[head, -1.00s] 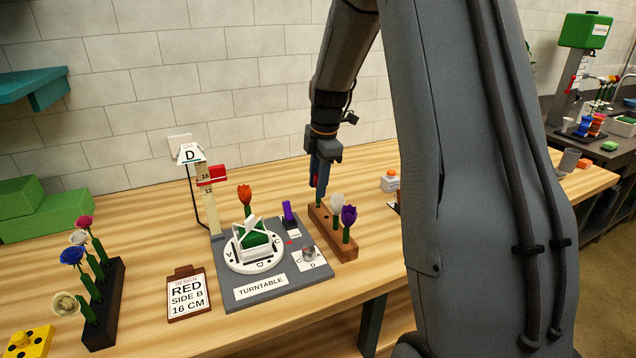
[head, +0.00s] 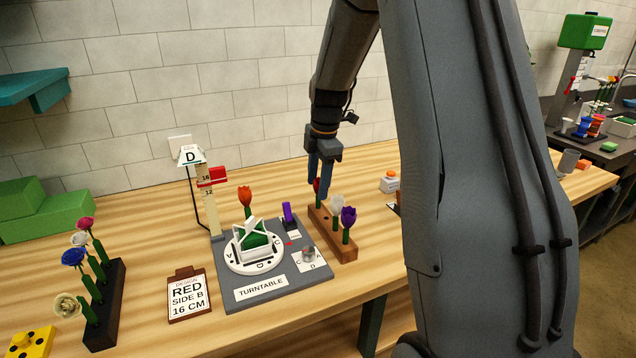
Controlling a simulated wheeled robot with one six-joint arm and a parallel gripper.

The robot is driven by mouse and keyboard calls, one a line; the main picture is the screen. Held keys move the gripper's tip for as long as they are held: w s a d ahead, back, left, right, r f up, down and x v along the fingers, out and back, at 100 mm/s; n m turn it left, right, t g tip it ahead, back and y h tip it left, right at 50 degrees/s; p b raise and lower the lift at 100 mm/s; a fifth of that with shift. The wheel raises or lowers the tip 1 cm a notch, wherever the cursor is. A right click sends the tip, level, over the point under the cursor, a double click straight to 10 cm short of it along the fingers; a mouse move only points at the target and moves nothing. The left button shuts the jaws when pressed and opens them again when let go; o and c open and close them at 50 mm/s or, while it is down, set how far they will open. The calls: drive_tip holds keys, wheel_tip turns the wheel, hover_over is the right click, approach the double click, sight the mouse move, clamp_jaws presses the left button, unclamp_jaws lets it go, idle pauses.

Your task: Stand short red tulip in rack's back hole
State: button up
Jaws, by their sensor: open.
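A brown wooden rack (head: 342,247) stands on the table right of the turntable board. A short red tulip (head: 316,186) stands upright at the rack's back end, partly hidden by my gripper's fingers. My gripper (head: 319,191) is open, pointing down, with its blue fingers apart around the red tulip's head. A white tulip (head: 337,202) and a purple tulip (head: 348,216) stand in the rack nearer the front. Whether the red tulip's stem is fully seated in its hole is hard to see.
A turntable (head: 258,250) with a white frame holder sits on the grey board to the left, with an orange-red tulip (head: 245,195) behind it. A dark rack (head: 106,310) of several flowers stands far left. An orange-topped jar (head: 390,181) stands right of my gripper.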

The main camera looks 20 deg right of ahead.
drive_tip(key=shift+s+d+r+p, duration=0.1)
drive_tip(key=shift+s+r+p, duration=0.1)
drive_tip(key=shift+r+p, duration=1.05)
drive_tip(key=shift+s+d+r+p, duration=0.15)
drive_tip(key=shift+r+p, duration=0.6)
drive_tip(key=shift+r, duration=0.95)
drive_tip(key=shift+a, duration=0.1)
drive_tip(key=o, duration=0.6)
drive_tip(key=shift+s+a, duration=0.1)
drive_tip(key=shift+s, duration=0.05)
drive_tip(key=s+a+f+m, duration=0.1)
drive_tip(key=s+a+m, duration=0.3)
drive_tip(key=s+m, duration=0.25)
drive_tip(key=s+a+f+m+t, duration=0.1)
drive_tip(key=s+a+m, duration=0.35)
drive_tip(key=s, duration=0.35)
drive_tip(key=s+a+f+m, duration=0.1)
drive_tip(key=s+a+m, duration=0.3)
drive_tip(key=s+m, duration=0.3)
drive_tip(key=shift+g+h, duration=0.3)
drive_tip(key=shift+g, duration=0.2)
drive_tip(key=f+b, duration=0.2)
drive_tip(key=s+f+b, duration=0.1)
drive_tip(key=f+b, duration=0.1)
drive_tip(key=s+f+b, duration=0.1)
drive_tip(key=f, duration=0.1)
drive_tip(key=shift+f+b, duration=0.3)
drive_tip(key=shift+b, duration=0.1)
